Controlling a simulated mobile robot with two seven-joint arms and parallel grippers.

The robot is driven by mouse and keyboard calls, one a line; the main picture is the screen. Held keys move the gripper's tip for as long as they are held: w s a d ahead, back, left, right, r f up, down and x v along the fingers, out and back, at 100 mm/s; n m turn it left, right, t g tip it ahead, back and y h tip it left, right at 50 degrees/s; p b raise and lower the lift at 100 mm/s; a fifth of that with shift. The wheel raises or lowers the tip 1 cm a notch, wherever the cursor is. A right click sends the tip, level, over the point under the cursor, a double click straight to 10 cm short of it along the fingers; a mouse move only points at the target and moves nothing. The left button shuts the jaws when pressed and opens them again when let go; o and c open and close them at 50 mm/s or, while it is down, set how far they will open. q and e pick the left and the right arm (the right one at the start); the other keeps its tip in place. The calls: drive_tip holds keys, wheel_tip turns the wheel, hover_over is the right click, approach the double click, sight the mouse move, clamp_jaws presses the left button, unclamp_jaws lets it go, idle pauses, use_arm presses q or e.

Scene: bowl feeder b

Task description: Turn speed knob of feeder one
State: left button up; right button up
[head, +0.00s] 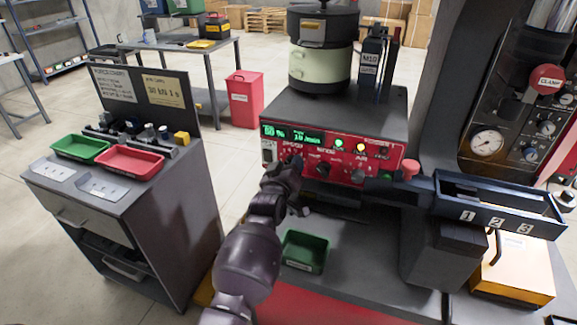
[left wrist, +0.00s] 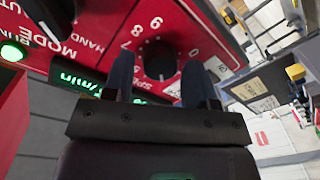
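The red control panel (head: 345,162) of the feeder faces me under the bowl, with a lit green display (head: 292,134) that appears to read 60 % and 19 /min. In the left wrist view the black speed knob (left wrist: 159,60) shows, with white dial numbers around it. My left gripper (left wrist: 160,85) is open, its two dark blue fingers pointing at the panel on either side of the knob, with gaps visible. In the head view my left gripper (head: 283,170) covers the speed knob. I cannot tell whether the fingertips reach past the knob's face. My right gripper is not in view.
Beside the knob are the MODE knob (head: 323,169) and AIR knob (head: 358,175). The feeder bowl (head: 320,68) stands above. A numbered track (head: 495,212) extends right. A green tray (head: 305,252) sits below, and a side cart (head: 125,190) stands left.

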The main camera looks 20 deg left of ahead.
use_arm(q)
drive_tip(key=c, duration=0.7)
drive_tip(key=shift+c, duration=0.2)
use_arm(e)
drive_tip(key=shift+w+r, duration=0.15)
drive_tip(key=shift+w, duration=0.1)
use_arm(q)
drive_tip(key=shift+m, duration=0.3)
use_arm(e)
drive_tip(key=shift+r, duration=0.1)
use_arm(q)
drive_tip(key=shift+m+p, duration=1)
drive_tip(key=shift+m, duration=1.7)
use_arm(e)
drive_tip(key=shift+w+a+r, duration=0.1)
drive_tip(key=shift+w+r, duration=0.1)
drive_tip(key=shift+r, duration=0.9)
